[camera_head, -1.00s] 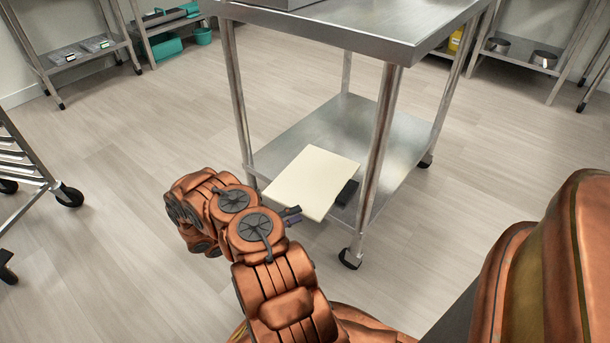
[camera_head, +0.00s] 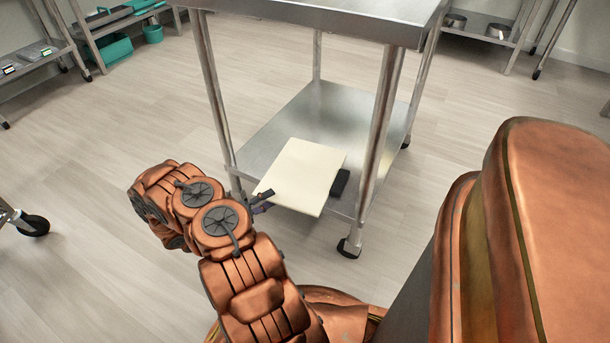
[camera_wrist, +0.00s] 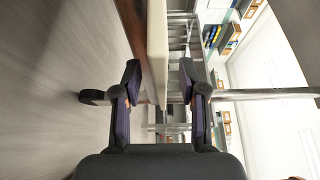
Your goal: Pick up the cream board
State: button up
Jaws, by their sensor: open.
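The cream board (camera_head: 303,176) lies flat on the lower steel shelf of the table, its near end overhanging the shelf's front edge. My gripper (camera_head: 262,198) is at the board's near left edge, low beside the table. In the wrist view, my gripper (camera_wrist: 160,82) is open, and the board (camera_wrist: 157,45) shows edge-on as a pale strip between the two fingers.
The steel table's lower shelf (camera_head: 325,113) is mostly bare behind the board. A dark block (camera_head: 340,183) sits at the board's right edge. A table leg (camera_head: 378,130) stands just right of it. The floor (camera_head: 90,240) to the left is mostly clear.

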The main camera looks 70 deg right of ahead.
aim_at(277, 193)
jog(key=shift+b+x, duration=0.65)
jog(key=shift+x, duration=1.3)
jog(key=shift+a, duration=0.1)
grip_shut()
